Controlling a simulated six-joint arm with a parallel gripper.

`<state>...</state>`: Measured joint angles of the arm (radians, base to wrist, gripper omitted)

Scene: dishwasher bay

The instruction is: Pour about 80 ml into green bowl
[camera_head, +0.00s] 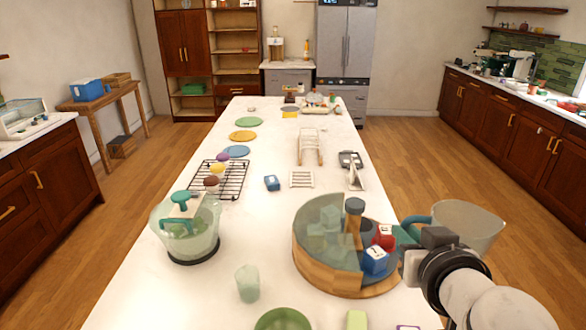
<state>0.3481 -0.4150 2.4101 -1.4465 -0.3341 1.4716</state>
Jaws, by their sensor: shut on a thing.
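A green bowl (282,319) stands on the white table at the near edge of the picture, cut off by the bottom border. My gripper (414,250) is at the lower right, shut on a translucent, pale beige jug (468,222) with a teal handle. The jug is up and to the right of the bowl, beyond the table's right edge, and looks roughly upright. My wrist hides its lower part and the exact grip at the handle. I cannot tell how much liquid it holds.
A round wooden carousel (345,281) with a clear cover and coloured blocks stands between the bowl and my gripper. A pale green cup (247,284) and a clear container (186,238) are left. A wire rack (232,186) lies beyond.

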